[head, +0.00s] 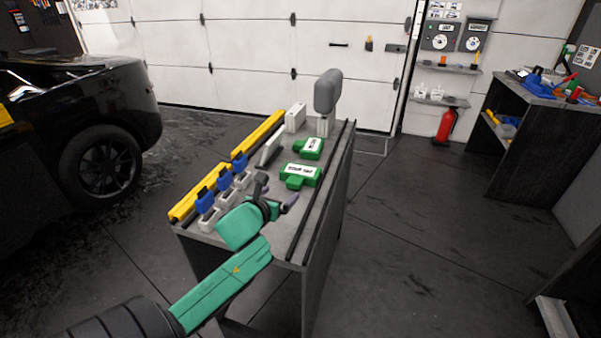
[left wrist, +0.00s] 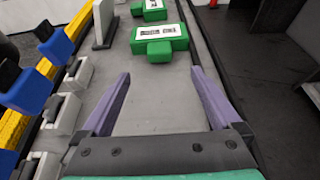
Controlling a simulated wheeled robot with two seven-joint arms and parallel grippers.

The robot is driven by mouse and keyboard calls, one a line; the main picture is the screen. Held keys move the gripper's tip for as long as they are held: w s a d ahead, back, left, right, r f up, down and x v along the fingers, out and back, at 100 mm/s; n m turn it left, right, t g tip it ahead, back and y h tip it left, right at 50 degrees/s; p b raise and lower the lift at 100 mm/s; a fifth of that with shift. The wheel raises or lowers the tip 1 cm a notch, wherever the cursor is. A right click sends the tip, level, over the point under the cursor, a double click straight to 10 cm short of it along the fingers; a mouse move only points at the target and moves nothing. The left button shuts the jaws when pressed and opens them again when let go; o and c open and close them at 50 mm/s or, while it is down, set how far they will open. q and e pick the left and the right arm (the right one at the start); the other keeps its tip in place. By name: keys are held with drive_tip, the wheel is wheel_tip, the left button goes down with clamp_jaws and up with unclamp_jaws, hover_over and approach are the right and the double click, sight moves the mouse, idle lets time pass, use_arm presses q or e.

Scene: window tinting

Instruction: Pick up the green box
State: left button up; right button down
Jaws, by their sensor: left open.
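Two green boxes with white labels lie on the grey workbench (head: 327,180). The nearer green box (head: 301,176) is about mid-bench, and the farther green box (head: 309,147) lies behind it. In the left wrist view the nearer box (left wrist: 159,43) is ahead of the fingers, and the farther box (left wrist: 149,9) is cut by the top edge. My left gripper (head: 276,196) is over the near end of the bench. Its purple fingers (left wrist: 158,88) are spread and empty, with bare bench top between them, short of the nearer box. My right gripper is not in view.
A grey upright object (head: 328,92) stands at the far end. A black car (head: 80,120) is at left. Open floor (head: 420,230) lies right of the bench.

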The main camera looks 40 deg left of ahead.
sight(293, 184)
use_arm(q)
drive_tip(key=x, duration=0.4)
drive_tip(key=shift+w, duration=0.1)
drive_tip(key=x, duration=0.6)
drive_tip(key=shift+w+a+f+p, duration=0.1)
drive_tip(key=shift+w+a+p, duration=0.1)
drive_tip(key=shift+w+p, duration=0.1)
drive_tip(key=shift+w+a+f, duration=0.1)
drive_tip(key=shift+w+f, duration=0.15)
drive_tip(key=shift+w, duration=0.1)
drive_tip(key=shift+s, duration=0.1)
drive_tip(key=c, duration=0.4)
clamp_jaws()
wheel_tip(293, 184, up, 20)
drive_tip(key=shift+p, duration=0.3)
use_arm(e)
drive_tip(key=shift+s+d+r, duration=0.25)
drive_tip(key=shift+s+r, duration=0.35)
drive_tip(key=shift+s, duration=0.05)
